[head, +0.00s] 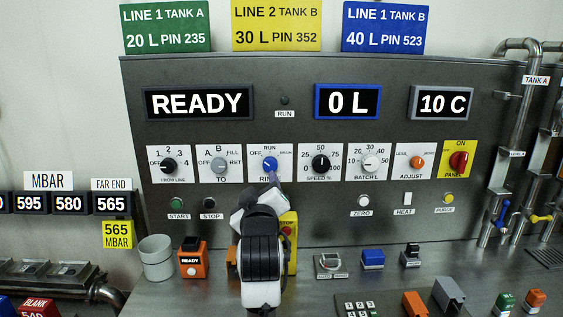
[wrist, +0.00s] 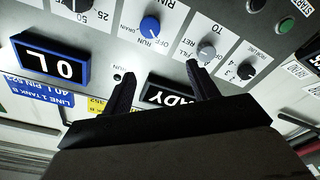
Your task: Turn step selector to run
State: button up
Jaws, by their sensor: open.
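The step selector is the blue knob (head: 269,164) on a white plate marked OFF, RUN and drain, with a partly covered RIN label below. The wrist view is turned over and shows the same blue knob (wrist: 150,26) above the gap between my fingers. I cannot tell surely which mark its pointer faces. My gripper (wrist: 160,70) is open and empty, its two fingers spread apart in front of the panel, not touching the knob. In the head view my gripper (head: 260,200) is just below the selector, its fingertips hidden by the wrist.
A grey knob (head: 219,164) is left of the selector and a black speed knob (head: 320,163) right. The display (head: 199,103) reads READY. A yellow box with a red button (head: 287,230) stands behind my arm. A grey cup (head: 156,257) and an orange box (head: 193,262) are left.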

aim_at(270, 167)
jog(key=shift+g+h, duration=0.3)
jog(key=w+p, duration=0.1)
jog(key=w, duration=0.3)
jog(key=w+d+p, duration=0.1)
jog(key=w+p, duration=0.1)
jog(key=w, duration=0.3)
jog(key=w+d+p, duration=0.1)
jog(key=w+p, duration=0.1)
jog(key=w, duration=0.3)
jog(key=shift+w+d+f, duration=0.1)
jog(key=shift+d+f, duration=0.1)
jog(key=shift+f, duration=0.2)
jog(key=c, duration=1)
jog(key=shift+m, duration=0.5)
jog(key=m+b, duration=0.1)
jog(key=m, duration=0.2)
jog(key=shift+f+m, duration=0.1)
jog(key=shift+m, duration=0.3)
jog(key=m+b, duration=0.1)
jog(key=m, duration=0.4)
jog(key=shift+m, duration=0.3)
